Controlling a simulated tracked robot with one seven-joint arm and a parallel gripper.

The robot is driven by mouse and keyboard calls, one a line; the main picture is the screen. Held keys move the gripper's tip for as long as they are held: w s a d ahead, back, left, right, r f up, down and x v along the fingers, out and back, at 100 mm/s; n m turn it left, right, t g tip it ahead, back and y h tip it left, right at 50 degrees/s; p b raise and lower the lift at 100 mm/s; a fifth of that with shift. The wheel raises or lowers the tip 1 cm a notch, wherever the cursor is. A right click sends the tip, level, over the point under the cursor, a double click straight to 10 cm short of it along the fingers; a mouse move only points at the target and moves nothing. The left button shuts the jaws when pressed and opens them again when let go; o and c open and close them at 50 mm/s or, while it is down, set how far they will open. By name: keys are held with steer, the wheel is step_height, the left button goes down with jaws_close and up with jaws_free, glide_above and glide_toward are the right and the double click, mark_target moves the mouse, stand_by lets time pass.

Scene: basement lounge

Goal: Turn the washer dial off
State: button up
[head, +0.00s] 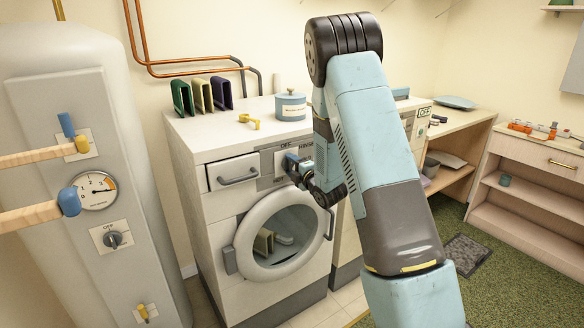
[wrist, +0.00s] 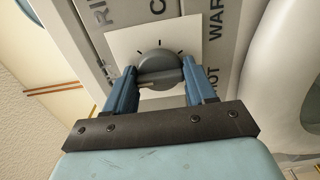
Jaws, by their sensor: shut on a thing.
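The washer (head: 225,195) is a white front-loader with a round glass door and a control panel above it. In the wrist view the washer dial (wrist: 160,66) is a grey round knob with a raised grip bar, on a pale plate with tick marks. My gripper (wrist: 158,82) has its two blue fingers on either side of the knob, shut on it. The grip bar lies roughly level across that view.
A grey boiler tank (head: 70,140) with a gauge and its own "OFF" knob (head: 114,239) stands at left. On the washer top are a blue canister (head: 290,106), a yellow item (head: 249,121) and upright colored things (head: 202,94). A drawer handle (head: 238,177) is left of the dial.

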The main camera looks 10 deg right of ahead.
steer(key=shift+s+a+f, duration=0.1)
steer(key=shift+s+f, duration=0.05)
steer(key=shift+f, duration=0.15)
steer(key=o, duration=1)
steer(key=shift+r, duration=0.15)
steer(key=v, duration=1.3)
steer(key=shift+s+d, duration=0.25)
steer(key=shift+s, duration=0.05)
steer(key=shift+w, duration=0.1)
